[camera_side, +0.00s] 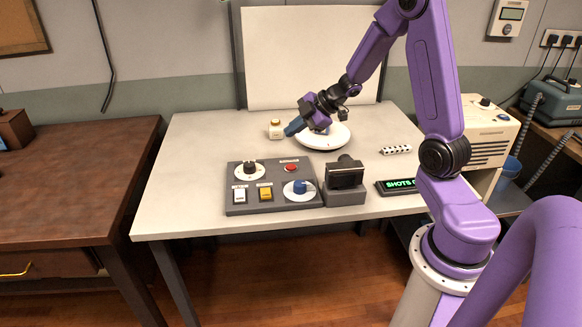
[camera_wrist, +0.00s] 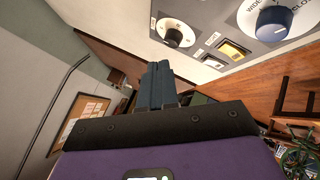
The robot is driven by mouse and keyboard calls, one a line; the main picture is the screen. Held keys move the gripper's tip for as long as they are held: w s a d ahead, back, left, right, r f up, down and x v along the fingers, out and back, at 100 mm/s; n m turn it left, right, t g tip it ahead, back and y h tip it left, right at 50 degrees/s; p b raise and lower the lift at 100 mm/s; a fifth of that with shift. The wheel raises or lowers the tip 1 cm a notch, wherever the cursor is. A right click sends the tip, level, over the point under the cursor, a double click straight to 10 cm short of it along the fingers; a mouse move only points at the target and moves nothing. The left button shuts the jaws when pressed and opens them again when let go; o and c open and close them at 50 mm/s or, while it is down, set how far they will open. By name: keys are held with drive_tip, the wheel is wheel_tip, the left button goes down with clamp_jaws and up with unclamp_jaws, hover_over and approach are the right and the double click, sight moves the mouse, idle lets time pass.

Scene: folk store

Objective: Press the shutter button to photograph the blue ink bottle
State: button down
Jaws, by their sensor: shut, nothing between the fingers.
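My gripper (camera_side: 291,130) is shut and empty above the back of the table, left of the round white turntable (camera_side: 338,143). Its blue fingers also show in the wrist view (camera_wrist: 158,72). A small blue patch below my wrist, over the turntable, may be the blue ink bottle; my gripper hides most of it. The grey control panel (camera_side: 270,203) lies in front, apart from my fingers. It carries a red button (camera_side: 291,168), a yellow switch (camera_side: 265,193), a white switch (camera_side: 239,195), a black knob (camera_side: 249,168) and a blue knob (camera_side: 300,187). Which one is the shutter I cannot read.
A black camera (camera_side: 345,174) stands on a grey block right of the panel. A display (camera_side: 399,186) reads "SHOTS", its end hidden by my arm. A cream bottle (camera_side: 276,131) stands near my fingertips. A spotted bar (camera_side: 396,150) lies at right. The left table area is clear.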

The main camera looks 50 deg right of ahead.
sight(294, 167)
drive_tip(key=shift+d+f, duration=0.1)
drive_tip(key=shift+d, duration=0.05)
drive_tip(key=shift+f, duration=4.35)
drive_tip(key=shift+f, duration=0.1)
drive_tip(key=shift+f, duration=0.35)
drive_tip(key=shift+f, duration=0.4)
drive_tip(key=shift+r, duration=0.85)
drive_tip(key=shift+r, duration=2.5)
